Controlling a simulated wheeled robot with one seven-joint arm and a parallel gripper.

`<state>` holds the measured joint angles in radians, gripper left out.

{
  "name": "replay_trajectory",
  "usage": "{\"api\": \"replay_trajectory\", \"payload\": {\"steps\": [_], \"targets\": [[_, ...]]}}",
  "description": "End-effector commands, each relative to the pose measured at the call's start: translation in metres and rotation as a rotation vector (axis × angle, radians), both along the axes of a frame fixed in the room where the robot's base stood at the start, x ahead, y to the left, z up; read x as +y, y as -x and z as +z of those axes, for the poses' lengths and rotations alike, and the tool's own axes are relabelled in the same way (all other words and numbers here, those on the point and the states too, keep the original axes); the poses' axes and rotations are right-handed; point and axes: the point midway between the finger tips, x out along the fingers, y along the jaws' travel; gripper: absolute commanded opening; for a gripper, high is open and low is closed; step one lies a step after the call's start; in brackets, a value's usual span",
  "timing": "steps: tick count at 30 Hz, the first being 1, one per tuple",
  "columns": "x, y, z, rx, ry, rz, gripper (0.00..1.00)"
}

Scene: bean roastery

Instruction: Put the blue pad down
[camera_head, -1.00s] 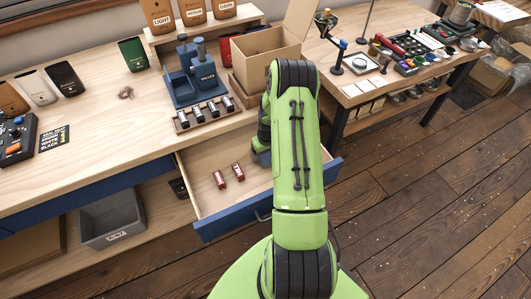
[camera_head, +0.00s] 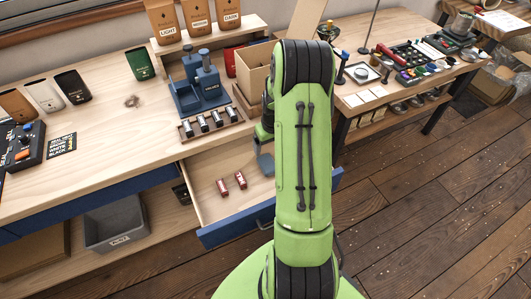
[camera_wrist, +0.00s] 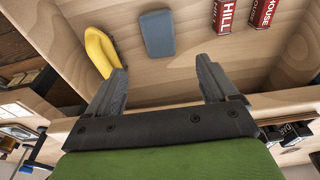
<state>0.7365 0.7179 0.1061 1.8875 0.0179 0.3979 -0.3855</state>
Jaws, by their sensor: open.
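The blue pad (camera_wrist: 157,33) lies flat on the wooden floor of the open drawer in the wrist view. In the head view it shows as a small grey-blue patch (camera_head: 266,164), partly hidden by my arm. My gripper (camera_wrist: 163,80) is open, with nothing between its fingers. The pad lies beyond the fingertips in the wrist view, apart from them. The open drawer (camera_head: 240,227) has a blue front and juts out from the bench.
Two red labelled tubes (camera_head: 231,184) lie in the drawer, left of the pad in the head view. A yellow curved object (camera_wrist: 99,51) lies near the left finger in the wrist view. A cardboard box (camera_head: 252,72) and a blue machine (camera_head: 205,85) stand on the bench above.

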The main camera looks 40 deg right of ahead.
Motion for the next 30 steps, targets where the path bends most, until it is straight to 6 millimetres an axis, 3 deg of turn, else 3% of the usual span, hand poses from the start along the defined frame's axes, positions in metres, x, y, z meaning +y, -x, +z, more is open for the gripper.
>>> {"api": "replay_trajectory", "payload": {"steps": [4,8,11,15,18,21,24,30], "targets": [[0.035,-0.009,0.060,-0.036,0.038,0.049,0.86],[0.094,0.002,0.136,-0.086,0.077,0.107,0.86],[0.143,0.028,0.186,-0.135,0.096,0.150,0.86],[0.204,0.087,0.235,-0.222,0.098,0.209,0.86],[0.233,0.132,0.249,-0.279,0.080,0.247,0.86],[0.248,0.165,0.252,-0.319,0.059,0.271,0.86],[0.254,0.180,0.251,-0.335,0.046,0.281,0.86],[0.255,0.183,0.251,-0.336,0.045,0.282,0.86]]}}
